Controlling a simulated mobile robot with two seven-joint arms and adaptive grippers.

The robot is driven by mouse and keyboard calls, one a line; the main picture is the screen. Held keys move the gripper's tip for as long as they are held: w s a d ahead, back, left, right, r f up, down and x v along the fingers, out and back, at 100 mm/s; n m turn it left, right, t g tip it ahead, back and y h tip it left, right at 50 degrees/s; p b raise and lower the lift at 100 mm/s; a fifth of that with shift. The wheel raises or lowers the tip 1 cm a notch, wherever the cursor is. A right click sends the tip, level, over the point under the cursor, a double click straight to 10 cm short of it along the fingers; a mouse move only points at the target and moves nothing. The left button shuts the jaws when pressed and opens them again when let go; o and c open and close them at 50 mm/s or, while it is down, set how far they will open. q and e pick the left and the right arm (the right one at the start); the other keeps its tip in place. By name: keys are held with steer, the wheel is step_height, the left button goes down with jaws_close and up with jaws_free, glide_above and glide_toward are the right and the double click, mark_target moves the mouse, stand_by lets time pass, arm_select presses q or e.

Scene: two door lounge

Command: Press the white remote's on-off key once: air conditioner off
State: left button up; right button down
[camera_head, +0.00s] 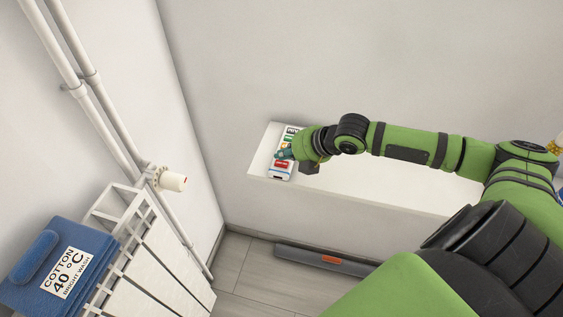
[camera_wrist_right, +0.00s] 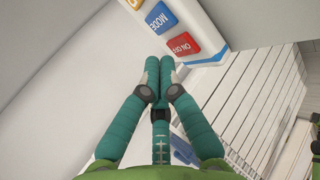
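The white remote (camera_head: 281,172) lies on the left end of a white shelf in the head view, partly hidden by my right gripper. Its red on-off key (camera_head: 281,163) shows just below the fingers. In the wrist view the remote (camera_wrist_right: 208,20) is at the top, with the red ON-OFF key (camera_wrist_right: 182,45) beside a blue MODE key (camera_wrist_right: 160,18). My right gripper (camera_wrist_right: 160,62) has its teal fingers together, with nothing between them. The fingertips appear just below and left of the red key; I cannot tell whether they touch the remote. My left gripper is not in view.
The white shelf (camera_head: 385,190) runs right along the wall, under my right arm. A white radiator (camera_head: 160,265) with pipes stands at left, with a blue folded cloth (camera_head: 40,270) labelled COTTON 40 °C. A grey bar (camera_head: 322,260) lies on the floor below the shelf.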

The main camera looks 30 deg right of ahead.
mark_target(284, 165)
steer(key=shift+f, duration=0.15)
steer(key=shift+f, duration=0.3)
steer(key=shift+f, duration=0.4)
stand_by(0.8)
steer(key=shift+r+p, duration=0.7)
steer(key=shift+r, duration=0.1)
step_height(284, 165, up, 5)
steer(key=p, duration=0.5)
steer(key=shift+r, duration=0.1)
steer(key=shift+a, duration=0.1)
stand_by(0.5)
